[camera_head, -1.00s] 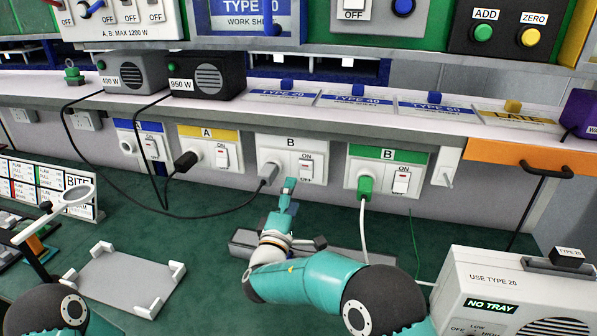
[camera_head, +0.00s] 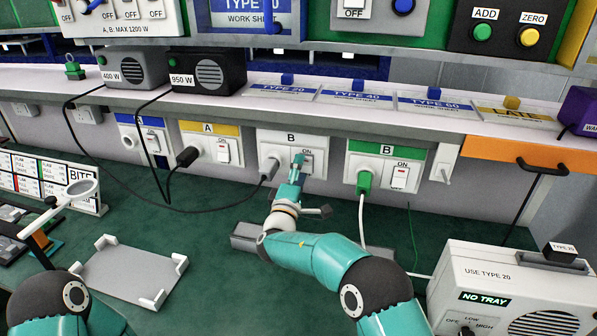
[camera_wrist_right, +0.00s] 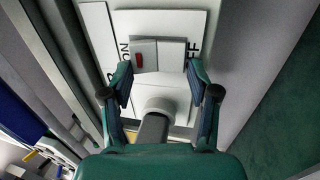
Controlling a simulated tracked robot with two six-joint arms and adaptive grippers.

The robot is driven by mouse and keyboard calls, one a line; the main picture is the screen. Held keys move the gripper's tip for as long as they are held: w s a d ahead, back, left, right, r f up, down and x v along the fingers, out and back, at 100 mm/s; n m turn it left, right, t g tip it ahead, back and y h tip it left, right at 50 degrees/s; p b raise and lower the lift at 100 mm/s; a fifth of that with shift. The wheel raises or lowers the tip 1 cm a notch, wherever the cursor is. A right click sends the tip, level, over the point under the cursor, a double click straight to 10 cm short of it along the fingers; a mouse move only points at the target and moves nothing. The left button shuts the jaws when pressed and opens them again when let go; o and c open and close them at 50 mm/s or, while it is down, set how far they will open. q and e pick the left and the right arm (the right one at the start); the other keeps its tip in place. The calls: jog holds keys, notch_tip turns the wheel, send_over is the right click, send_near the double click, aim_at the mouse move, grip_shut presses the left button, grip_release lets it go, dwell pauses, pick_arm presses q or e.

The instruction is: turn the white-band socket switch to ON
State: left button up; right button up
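The white-band socket (camera_head: 268,138), marked B, is on the panel under the shelf, between the yellow-band and green-band sockets. In the head view the right gripper (camera_head: 296,164) partly covers the switch. My left gripper is out of view.
The yellow-band socket (camera_head: 205,128) and the green-band socket (camera_head: 385,150) are close on either side. The shelf edge (camera_head: 330,128) overhangs the sockets. A white tray-like holder (camera_head: 128,272) and a heater-like unit (camera_head: 500,285) stand on the green bench.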

jog(key=c, duration=0.6)
jog(key=shift+r+g+y+b, duration=0.25)
jog(key=shift+g+y+b, duration=0.2)
jog(key=shift+g, duration=0.95)
jog(key=o, duration=1.2)
jog(key=shift+s+r, duration=0.1)
jog(key=v, duration=1.2)
